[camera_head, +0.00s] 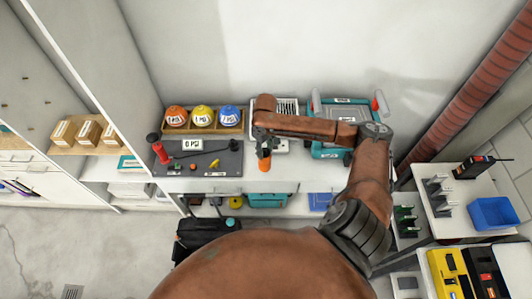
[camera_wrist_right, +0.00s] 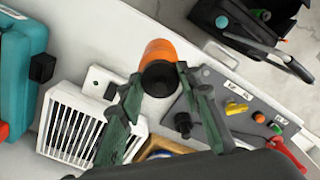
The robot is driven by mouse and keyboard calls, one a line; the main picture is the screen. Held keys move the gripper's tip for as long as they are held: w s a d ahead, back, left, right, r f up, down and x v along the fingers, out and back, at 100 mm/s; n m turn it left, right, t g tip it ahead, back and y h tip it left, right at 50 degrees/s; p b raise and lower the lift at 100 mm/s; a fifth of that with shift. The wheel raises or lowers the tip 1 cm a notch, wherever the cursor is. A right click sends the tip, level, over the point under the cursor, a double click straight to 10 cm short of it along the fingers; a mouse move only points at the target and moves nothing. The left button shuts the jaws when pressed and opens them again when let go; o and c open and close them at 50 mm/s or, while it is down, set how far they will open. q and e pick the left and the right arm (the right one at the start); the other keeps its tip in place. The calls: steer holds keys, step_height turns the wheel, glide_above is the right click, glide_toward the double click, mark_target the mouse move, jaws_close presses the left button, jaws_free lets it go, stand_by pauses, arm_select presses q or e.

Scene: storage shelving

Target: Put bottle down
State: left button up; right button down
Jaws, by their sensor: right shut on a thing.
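The bottle is orange with a black cap; in the head view the orange bottle (camera_head: 265,163) is below my right gripper (camera_head: 264,150), over the front part of the white shelf. In the right wrist view the bottle (camera_wrist_right: 158,52) sits between the green fingers of my right gripper (camera_wrist_right: 157,82), which is shut on it near the black cap. The bottle looks roughly upright. I cannot tell whether its base touches the shelf (camera_head: 290,180). My left gripper does not show in either view.
A white grated box (camera_head: 287,107) and a teal case (camera_head: 330,152) stand behind and right. Bare shelf shows right of the bottle.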

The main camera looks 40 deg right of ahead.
steer(key=f, duration=0.1)
steer(key=w+d+f, duration=0.2)
steer(key=shift+w+f, duration=0.15)
steer(key=shift+f, duration=0.1)
step_height(320, 180, down, 3)
steer(key=shift+r, duration=0.1)
steer(key=c, duration=1.4)
jaws_free()
steer(key=shift+f, duration=0.2)
step_height(320, 180, up, 12)
steer(key=shift+r, duration=0.2)
